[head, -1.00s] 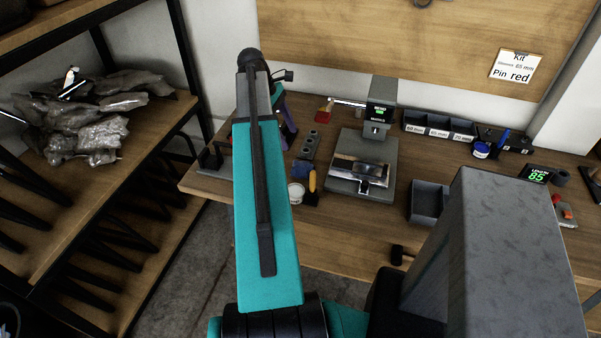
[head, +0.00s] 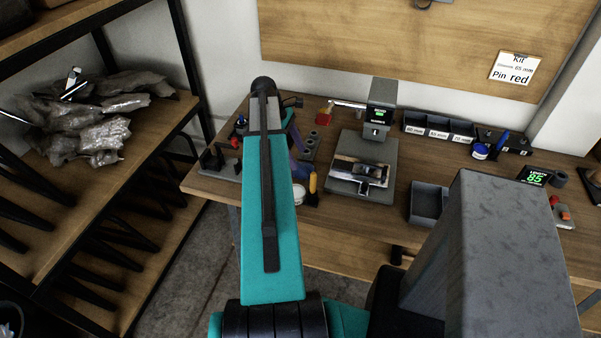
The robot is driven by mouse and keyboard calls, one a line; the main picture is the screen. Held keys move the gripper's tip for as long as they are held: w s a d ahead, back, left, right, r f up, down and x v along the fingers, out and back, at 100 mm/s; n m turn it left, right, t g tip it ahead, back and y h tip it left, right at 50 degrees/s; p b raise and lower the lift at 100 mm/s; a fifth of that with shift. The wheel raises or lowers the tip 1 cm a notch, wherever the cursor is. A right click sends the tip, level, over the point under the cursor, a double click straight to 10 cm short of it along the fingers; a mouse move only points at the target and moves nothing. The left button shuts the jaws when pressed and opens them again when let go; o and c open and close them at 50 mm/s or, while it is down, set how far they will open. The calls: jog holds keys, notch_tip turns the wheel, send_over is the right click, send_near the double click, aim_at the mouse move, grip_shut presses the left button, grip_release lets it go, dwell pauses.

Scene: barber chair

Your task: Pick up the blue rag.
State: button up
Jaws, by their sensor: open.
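A blue patch (head: 303,176), likely the blue rag, lies on the left part of the workbench, just right of my teal arm link. The arm covers part of it, so its full shape is hidden. My gripper (head: 296,138) shows only as a dark and purple strip at the right edge of the arm, above the blue patch in the picture. Its fingertips are mostly hidden behind the arm. I cannot tell whether it touches the blue patch. I see nothing held.
A screwdriver with a yellow handle (head: 312,185) and a white round tin (head: 298,194) are close to the blue patch. A grey press (head: 377,150) stands to the right. A grey bin (head: 428,203) is further right. A shelf with grey bags (head: 90,125) is at left.

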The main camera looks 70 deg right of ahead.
aim_at(303, 166)
jog(key=shift+s+f, duration=0.15)
jog(key=shift+f, duration=0.2)
jog(key=shift+p+x, duration=1.05)
jog(key=shift+x, duration=1.55)
jog(key=shift+c, duration=0.3)
jog(key=c, duration=1.1)
